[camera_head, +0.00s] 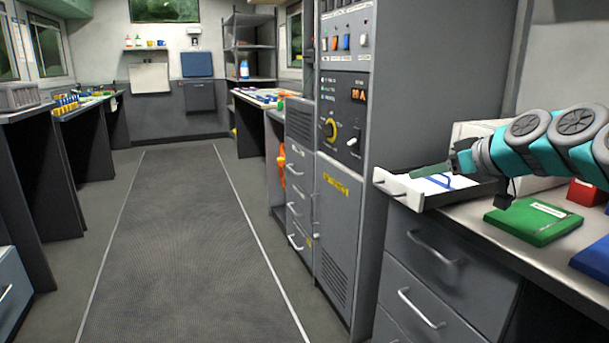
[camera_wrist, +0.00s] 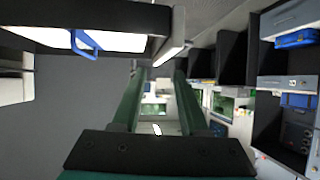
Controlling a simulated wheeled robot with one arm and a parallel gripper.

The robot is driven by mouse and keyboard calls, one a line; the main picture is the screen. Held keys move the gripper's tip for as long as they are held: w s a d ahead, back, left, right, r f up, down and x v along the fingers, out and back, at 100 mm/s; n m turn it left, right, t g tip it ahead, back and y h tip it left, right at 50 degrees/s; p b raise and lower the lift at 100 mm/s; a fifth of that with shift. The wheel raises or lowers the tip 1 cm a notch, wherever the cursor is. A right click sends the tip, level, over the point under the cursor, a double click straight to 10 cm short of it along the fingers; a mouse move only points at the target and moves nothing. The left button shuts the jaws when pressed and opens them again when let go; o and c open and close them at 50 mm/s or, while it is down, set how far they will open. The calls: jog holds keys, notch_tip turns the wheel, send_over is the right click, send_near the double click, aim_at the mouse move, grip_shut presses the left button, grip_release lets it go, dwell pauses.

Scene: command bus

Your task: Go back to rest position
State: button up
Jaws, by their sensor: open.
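My gripper (camera_head: 416,173) is at the right in the head view, at the end of my teal and grey arm. It points left over an open drawer or tray (camera_head: 400,191) with a white front. In the wrist view my gripper (camera_wrist: 159,78) shows two green fingers apart, with nothing between them. A blue item (camera_head: 438,182) lies on white material inside the drawer. It also shows at the top left of the wrist view (camera_wrist: 84,42). Whether the fingers touch the drawer cannot be told.
A green book (camera_head: 533,222), a red box (camera_head: 586,193) and a blue item (camera_head: 594,259) are on the counter below my arm. A tall grey control cabinet (camera_head: 345,170) stands left of the drawer. The aisle floor (camera_head: 190,240) is clear.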

jog(key=s+a+f+g+h+p, duration=0.1)
jog(key=s+a+f+g, duration=0.2)
jog(key=s+a+f, duration=0.45)
jog(key=s+a+f+g+h, duration=0.1)
jog(key=s+a+f+g, duration=0.25)
jog(key=s+a, duration=0.65)
jog(key=s+d+f+m+g+h, duration=0.2)
jog(key=s+f+g, duration=0.1)
jog(key=s+f, duration=0.5)
jog(key=s+d+f+m+g+h+p, duration=0.1)
jog(key=s+d+f+m+g+h, duration=0.1)
jog(key=s+f, duration=0.6)
jog(key=s+m+g, duration=0.1)
jog(key=s, duration=0.6)
jog(key=shift+s+d, duration=0.2)
jog(key=shift+s, duration=0.1)
